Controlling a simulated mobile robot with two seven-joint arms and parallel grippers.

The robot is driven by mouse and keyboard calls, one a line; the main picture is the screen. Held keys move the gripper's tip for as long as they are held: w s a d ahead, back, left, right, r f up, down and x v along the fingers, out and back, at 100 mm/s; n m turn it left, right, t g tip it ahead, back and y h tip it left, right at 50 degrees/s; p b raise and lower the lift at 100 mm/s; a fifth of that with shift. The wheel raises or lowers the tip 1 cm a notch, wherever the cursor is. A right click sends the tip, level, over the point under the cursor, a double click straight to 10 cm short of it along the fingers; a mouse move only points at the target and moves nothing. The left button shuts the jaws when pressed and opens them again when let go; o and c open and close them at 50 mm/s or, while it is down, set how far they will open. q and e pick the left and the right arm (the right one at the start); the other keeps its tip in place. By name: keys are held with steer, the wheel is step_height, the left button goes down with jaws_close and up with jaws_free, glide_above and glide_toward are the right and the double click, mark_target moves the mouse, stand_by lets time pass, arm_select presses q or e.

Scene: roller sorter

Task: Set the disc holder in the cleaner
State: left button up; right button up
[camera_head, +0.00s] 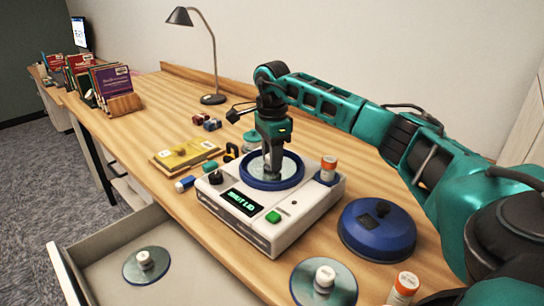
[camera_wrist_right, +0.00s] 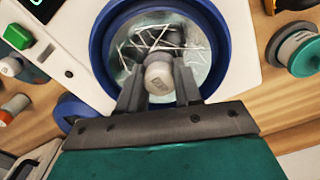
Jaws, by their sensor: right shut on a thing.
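The cleaner (camera_head: 285,229) is a white box with a round well in a blue rim, a green button and a lit display that seems to read "SHUT LID". My right gripper (camera_head: 272,172) points down over the well, shut on the white knob of a disc holder. In the right wrist view my right gripper (camera_wrist_right: 158,90) has a finger on each side of that knob (camera_wrist_right: 158,77). The shiny disc (camera_wrist_right: 190,45) lies within the blue rim (camera_wrist_right: 97,50); whether it rests on the bottom is hidden. My left gripper is out of view.
The blue lid (camera_head: 365,240) lies on the table right of the cleaner. Other disc holders sit in the open drawer (camera_head: 130,230) and at the front (camera_head: 323,287). Orange-capped bottles (camera_head: 403,290), a yellow book (camera_head: 185,153) and a lamp (camera_head: 208,60) stand around.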

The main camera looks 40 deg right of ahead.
steer(key=shift+f, duration=0.1)
steer(key=o, duration=1)
steer(key=shift+o, duration=0.2)
step_height(320, 180, up, 12)
steer(key=p, duration=0.1)
steer(key=shift+r, duration=0.2)
steer(key=shift+f, duration=0.15)
step_height(320, 180, down, 11)
steer(key=shift+f+b, duration=0.2)
steer(key=shift+b, duration=0.35)
steer(key=shift+r, duration=1.85)
